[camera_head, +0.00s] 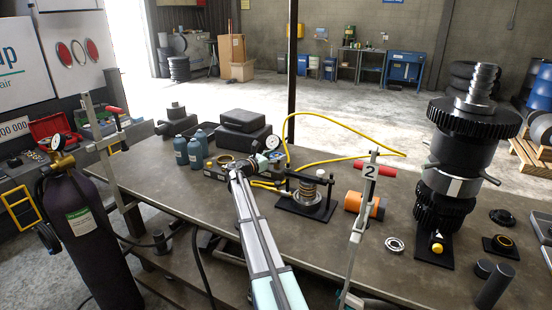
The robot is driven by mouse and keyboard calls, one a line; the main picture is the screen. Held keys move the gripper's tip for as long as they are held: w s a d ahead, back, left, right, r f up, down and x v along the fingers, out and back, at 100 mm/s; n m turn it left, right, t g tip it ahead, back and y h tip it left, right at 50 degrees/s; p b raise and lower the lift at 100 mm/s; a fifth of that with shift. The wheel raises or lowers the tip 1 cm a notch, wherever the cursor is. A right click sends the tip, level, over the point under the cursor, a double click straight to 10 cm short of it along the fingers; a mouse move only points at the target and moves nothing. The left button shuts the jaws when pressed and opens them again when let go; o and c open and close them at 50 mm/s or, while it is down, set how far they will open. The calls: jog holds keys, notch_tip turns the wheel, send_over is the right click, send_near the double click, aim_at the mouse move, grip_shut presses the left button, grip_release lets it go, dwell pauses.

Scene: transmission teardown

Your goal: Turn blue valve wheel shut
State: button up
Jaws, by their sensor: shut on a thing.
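My arm reaches from the front of the bench to its far middle. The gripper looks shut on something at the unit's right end. The blue valve wheel cannot be made out; my gripper and wrist cover the place where they meet the unit. How far the wheel is turned does not show.
Yellow hoses (318,162) run right of my wrist. Blue-grey bottles (181,151) and black cases (244,134) stand left and behind. A tall gear stack (458,160) stands far right.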

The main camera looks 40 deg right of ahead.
jog(key=shift+w+m+g, duration=0.15)
jog(key=shift+m+g, duration=0.95)
jog(key=shift+g, duration=0.6)
jog(key=o, duration=1.1)
jog(key=shift+d, duration=0.1)
jog(key=shift+o, duration=0.2)
jog(key=w+a, duration=0.1)
jog(key=a, duration=1.1)
jog(key=shift+w, duration=0.3)
